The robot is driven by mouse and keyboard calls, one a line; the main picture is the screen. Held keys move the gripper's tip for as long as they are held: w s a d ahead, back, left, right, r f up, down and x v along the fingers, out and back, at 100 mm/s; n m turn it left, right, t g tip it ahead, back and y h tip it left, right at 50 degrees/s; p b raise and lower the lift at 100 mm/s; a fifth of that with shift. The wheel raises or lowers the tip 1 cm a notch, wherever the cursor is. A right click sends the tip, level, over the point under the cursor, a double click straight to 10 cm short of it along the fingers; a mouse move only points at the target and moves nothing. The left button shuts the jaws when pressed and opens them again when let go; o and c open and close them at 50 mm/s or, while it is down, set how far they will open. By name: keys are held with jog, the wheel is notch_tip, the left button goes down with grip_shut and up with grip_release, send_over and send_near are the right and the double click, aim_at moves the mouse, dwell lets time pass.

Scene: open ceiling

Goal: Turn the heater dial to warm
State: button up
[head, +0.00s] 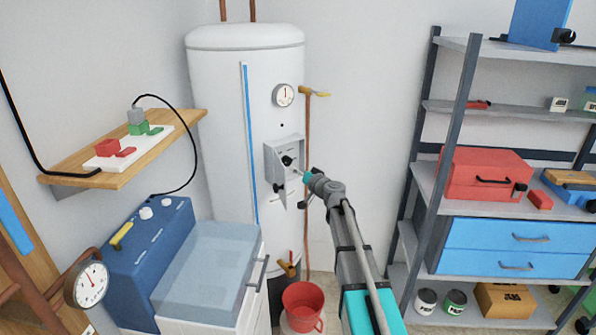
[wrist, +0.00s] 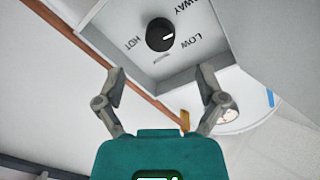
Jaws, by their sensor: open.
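The heater (head: 225,110) is a tall white tank at the centre of the head view. Its grey control box (head: 272,165) has a black round dial (head: 287,160). HOT is printed on the left; small lettering beside the dial is too small to read. My gripper (wrist: 160,82) is open and empty, its fingers apart and short of the dial. In the head view my gripper (head: 304,176) is just right of the box.
A red bucket (head: 302,305) stands below. Shelves (head: 470,190) are at right, a blue-and-white machine (head: 150,250) at left.

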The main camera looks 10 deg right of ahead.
aim_at(288, 163)
jog(key=shift+s, duration=0.1)
jog(key=s+d+n, duration=0.2)
jog(key=s+n, duration=0.3)
jog(key=s, duration=0.1)
jog(key=shift+d, duration=0.4)
jog(key=shift+w+r, duration=0.1)
jog(key=shift+w, duration=0.05)
jog(key=x, duration=1.3)
jog(key=shift+w+a, duration=0.2)
jog(key=shift+w, duration=0.1)
